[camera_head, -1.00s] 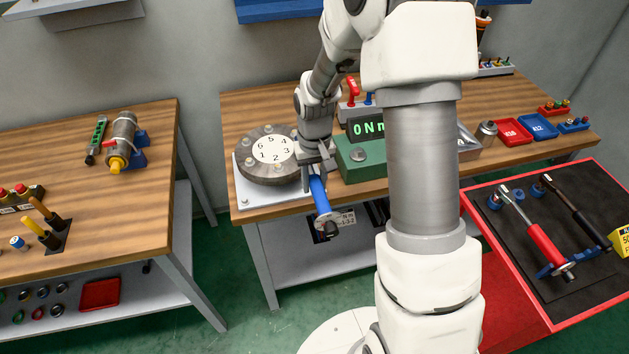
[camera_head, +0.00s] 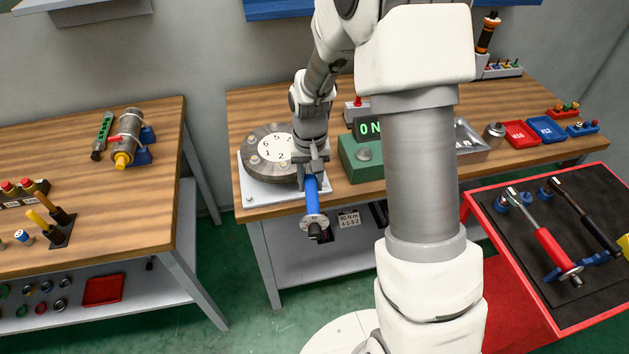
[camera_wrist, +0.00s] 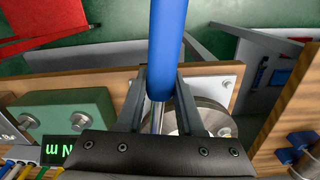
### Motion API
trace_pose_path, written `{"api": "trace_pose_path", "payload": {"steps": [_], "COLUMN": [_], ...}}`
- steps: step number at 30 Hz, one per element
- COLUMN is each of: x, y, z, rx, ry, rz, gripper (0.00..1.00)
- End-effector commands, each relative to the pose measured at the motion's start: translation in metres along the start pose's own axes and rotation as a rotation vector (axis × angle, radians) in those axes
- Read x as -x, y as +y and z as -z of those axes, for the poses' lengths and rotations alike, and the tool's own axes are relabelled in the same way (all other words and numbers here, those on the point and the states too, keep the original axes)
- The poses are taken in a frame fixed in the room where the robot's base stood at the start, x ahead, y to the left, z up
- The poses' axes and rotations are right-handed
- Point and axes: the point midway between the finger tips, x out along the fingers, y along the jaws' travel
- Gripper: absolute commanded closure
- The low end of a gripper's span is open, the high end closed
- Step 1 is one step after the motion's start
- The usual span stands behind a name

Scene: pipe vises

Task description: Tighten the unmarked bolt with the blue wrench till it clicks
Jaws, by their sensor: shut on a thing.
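My gripper (camera_head: 311,168) is shut on the blue wrench (camera_head: 312,196) at the right edge of the round grey flange. The blue handle points toward the front, past the table edge, and its dark end hangs over the floor. In the wrist view the blue handle (camera_wrist: 167,45) lies between my two fingers (camera_wrist: 160,95), with its metal shaft running toward the flange (camera_wrist: 210,118). The flange (camera_head: 262,177) has bolts around a white numbered dial (camera_head: 272,149). My gripper hides the dial's right side and the wrench head, so I cannot tell which bolt it is on.
A green box (camera_head: 362,158) with a display starting "0N" stands right of the flange, close to my gripper. A red-rimmed tray (camera_head: 552,318) holds a red-handled wrench (camera_head: 553,249) and a black-handled one (camera_head: 590,220). A second table (camera_head: 150,220) stands at left.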

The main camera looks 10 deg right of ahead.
Motion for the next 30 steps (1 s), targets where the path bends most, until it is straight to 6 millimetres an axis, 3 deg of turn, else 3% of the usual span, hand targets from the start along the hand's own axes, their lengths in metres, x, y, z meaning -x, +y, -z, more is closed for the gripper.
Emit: {"api": "trace_pose_path", "payload": {"steps": [30], "x": [-0.001], "y": [-0.029], "z": [0.002], "rx": [-0.193], "ry": [-0.004], "rz": [-0.001], "gripper": [1.00]}}
